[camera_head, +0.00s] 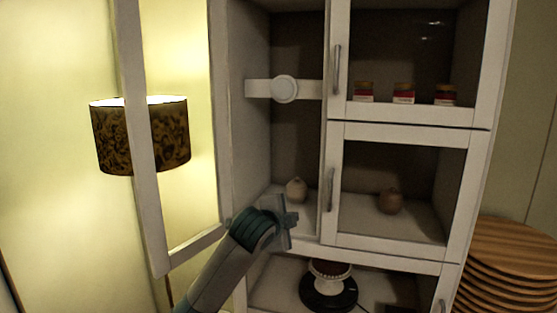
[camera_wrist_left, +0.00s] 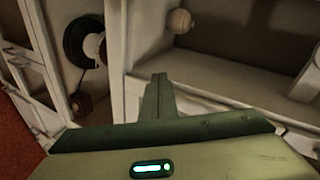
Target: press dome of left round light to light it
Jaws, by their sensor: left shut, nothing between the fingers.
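The left round light (camera_head: 285,89) is a pale white dome on a white strip, high inside the left cabinet compartment. It shows no clear glow. My left gripper (camera_head: 291,218) is shut and empty at the lower front of that compartment, well below the dome and apart from it. In the left wrist view its shut fingers (camera_wrist_left: 159,82) point into the cabinet. A pale shape at that view's right edge may be part of the light or its strip; I cannot tell. My right gripper is not in view.
An open glass door (camera_head: 150,190) stands left of the compartment. A small beige pot (camera_head: 296,189) sits on the shelf behind my gripper. Closed doors at right cover jars (camera_head: 403,93) and a brown pot (camera_head: 389,201).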

